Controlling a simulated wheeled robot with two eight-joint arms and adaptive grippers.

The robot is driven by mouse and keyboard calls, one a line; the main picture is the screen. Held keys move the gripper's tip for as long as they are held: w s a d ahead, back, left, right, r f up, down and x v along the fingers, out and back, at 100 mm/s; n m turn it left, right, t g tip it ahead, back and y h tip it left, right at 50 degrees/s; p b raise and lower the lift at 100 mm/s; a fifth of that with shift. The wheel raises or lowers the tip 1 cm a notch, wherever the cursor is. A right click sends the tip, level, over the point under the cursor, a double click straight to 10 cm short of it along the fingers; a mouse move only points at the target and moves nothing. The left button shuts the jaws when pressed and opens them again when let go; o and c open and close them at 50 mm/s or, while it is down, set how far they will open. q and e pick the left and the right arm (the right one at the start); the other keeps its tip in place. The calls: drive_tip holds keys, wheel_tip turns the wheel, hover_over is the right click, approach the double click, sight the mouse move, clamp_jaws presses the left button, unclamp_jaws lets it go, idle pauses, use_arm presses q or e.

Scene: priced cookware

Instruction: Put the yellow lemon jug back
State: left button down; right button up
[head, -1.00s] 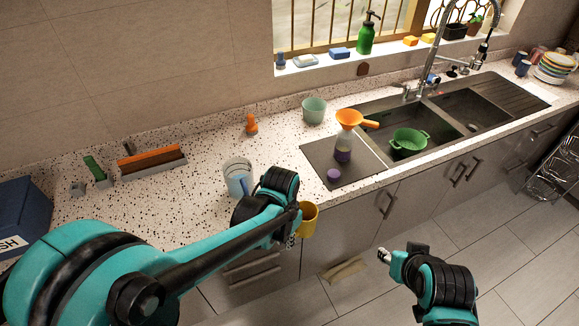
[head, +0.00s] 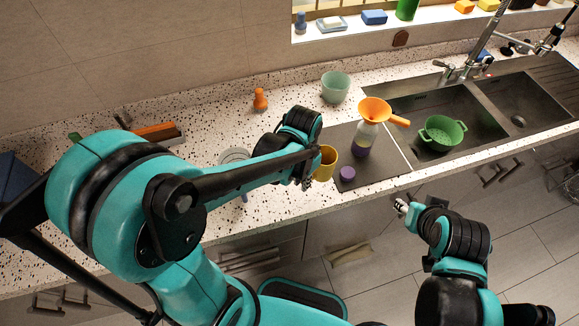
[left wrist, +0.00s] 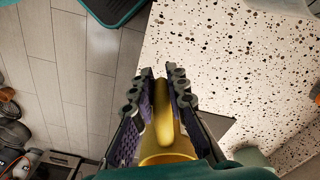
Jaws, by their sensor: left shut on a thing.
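The yellow jug (head: 326,163) is in my left gripper (head: 308,172), by the left edge of the dark drainboard. In the left wrist view, the fingers of my left gripper (left wrist: 160,90) are closed around the jug's yellow handle (left wrist: 163,118), and the jug's rim (left wrist: 168,158) shows below it. The jug looks upright; whether its base touches the counter I cannot tell. No lemon mark is visible. My right gripper (head: 402,208) is empty in front of the cabinets, and its jaw opening is too small to judge.
A pale green cup (head: 335,87) stands behind. A green colander (head: 443,131) is at the sink. The speckled counter (head: 217,130) has bare room at the back left.

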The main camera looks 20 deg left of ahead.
use_arm(q)
drive_tip(key=w+a+f, duration=0.1)
drive_tip(key=a+f, duration=0.1)
drive_tip(key=a, duration=0.1)
drive_tip(key=w+a+f+b, duration=0.1)
drive_tip(key=w+a+f, duration=0.1)
drive_tip(key=a, duration=0.1)
drive_tip(key=w+a+f, duration=0.1)
drive_tip(key=a+f, duration=0.1)
drive_tip(key=a, duration=0.1)
drive_tip(key=shift+w+a+f+b, duration=0.2)
drive_tip(key=shift+a+f+b, duration=0.1)
drive_tip(key=shift+a+b, duration=0.1)
drive_tip(key=shift+f+b, duration=0.5)
drive_tip(key=shift+f, duration=1.5)
drive_tip(key=shift+f, duration=0.1)
drive_tip(key=c, duration=1.5)
unclamp_jaws()
